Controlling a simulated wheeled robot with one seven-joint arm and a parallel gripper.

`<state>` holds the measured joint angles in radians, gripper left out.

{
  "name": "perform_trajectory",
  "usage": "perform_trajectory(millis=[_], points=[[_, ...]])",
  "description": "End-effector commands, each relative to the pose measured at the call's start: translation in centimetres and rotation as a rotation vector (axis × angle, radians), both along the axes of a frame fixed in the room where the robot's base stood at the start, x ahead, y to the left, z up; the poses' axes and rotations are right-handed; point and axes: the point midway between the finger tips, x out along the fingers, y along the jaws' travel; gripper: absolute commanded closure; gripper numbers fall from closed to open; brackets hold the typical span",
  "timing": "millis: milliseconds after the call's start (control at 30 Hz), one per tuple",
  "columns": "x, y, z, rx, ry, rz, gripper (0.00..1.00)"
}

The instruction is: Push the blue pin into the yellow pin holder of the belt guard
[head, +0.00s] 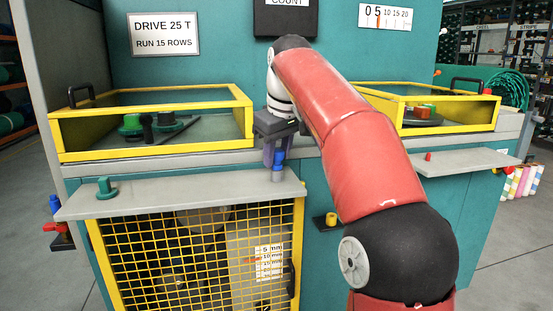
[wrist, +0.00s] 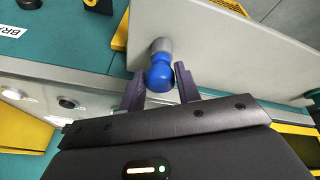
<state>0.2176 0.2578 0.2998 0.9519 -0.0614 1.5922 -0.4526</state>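The blue pin (head: 279,158) has a round blue knob and a grey lower part, and is upright at the right end of the grey shelf above the belt guard. My gripper (head: 275,152) points down at it. In the wrist view the blue knob (wrist: 160,73) lies between my two purple fingertips, very close to both; I cannot tell whether they press on it. The yellow pin holder (head: 331,219) sits on a dark bracket on the teal front, right of the belt guard (head: 190,260), a yellow mesh frame. My arm passes to the right of the holder.
The grey shelf (head: 150,203) carries a green knob (head: 105,187) at its left. A right shelf (head: 465,161) holds a small red pin (head: 429,156). Yellow-framed boxes (head: 150,152) stand above. Blue (head: 55,203) and red (head: 50,227) pieces stick out at far left.

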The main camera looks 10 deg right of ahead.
Motion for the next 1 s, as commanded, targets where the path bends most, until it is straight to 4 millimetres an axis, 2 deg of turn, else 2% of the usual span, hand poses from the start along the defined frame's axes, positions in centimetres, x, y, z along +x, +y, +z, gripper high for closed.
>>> perform_trajectory(millis=[33,200,1000], points=[[0.0,0.0,0.0,0.000,0.000,0.000,0.79],[0.0,0.0,0.0,0.000,0.000,0.000,1.00],[0.0,-0.1,1.4,-0.002,-0.002,-0.002,1.00]])
